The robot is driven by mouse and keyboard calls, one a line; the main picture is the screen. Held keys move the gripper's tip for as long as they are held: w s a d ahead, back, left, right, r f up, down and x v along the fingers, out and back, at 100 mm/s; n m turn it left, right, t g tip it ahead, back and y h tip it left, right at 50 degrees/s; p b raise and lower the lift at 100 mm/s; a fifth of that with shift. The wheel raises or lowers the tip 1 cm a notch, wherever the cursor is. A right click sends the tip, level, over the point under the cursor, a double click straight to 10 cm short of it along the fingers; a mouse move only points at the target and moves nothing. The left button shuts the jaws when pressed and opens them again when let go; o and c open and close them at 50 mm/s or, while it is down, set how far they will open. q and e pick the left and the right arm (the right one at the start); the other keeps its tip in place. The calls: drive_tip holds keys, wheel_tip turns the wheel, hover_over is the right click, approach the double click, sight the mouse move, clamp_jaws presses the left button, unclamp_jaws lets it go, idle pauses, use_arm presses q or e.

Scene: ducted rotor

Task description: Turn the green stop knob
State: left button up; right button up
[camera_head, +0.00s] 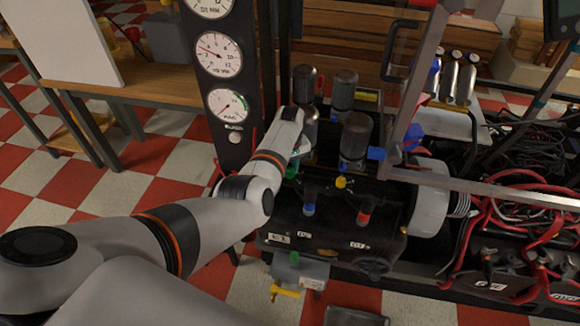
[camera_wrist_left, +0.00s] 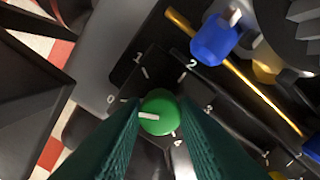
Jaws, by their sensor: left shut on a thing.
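The green knob (camera_wrist_left: 160,112) sits on a dark panel with a dial marked 0 to 4, seen in the wrist view. Its white pointer line points left, towards the 0. My left gripper (camera_wrist_left: 158,118) has its two dark ribbed fingers on either side of the knob and is shut on it. In the head view, my left gripper (camera_head: 298,152) reaches the left side of the black machine, and a bit of the green knob (camera_head: 291,171) shows beneath it. My right gripper is not in view.
In the head view, dark cylinders (camera_head: 356,138) rise beside my gripper, and a gauge column (camera_head: 222,70) stands to the left. Red and black cables (camera_head: 500,220) lie at the right.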

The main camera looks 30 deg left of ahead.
use_arm(q)
drive_tip(key=m+p, duration=0.2)
drive_tip(key=m, duration=0.3)
drive_tip(key=shift+r, duration=0.1)
drive_tip(key=shift+m, duration=0.9)
drive_tip(key=m, duration=0.2)
drive_tip(key=shift+m+p, duration=0.3)
drive_tip(key=shift+p, duration=0.1)
drive_tip(key=shift+m, duration=0.9)
drive_tip(key=m, duration=0.3)
drive_tip(key=shift+m, duration=0.3)
drive_tip(key=m, duration=0.5)
drive_tip(key=shift+m, duration=1.5)
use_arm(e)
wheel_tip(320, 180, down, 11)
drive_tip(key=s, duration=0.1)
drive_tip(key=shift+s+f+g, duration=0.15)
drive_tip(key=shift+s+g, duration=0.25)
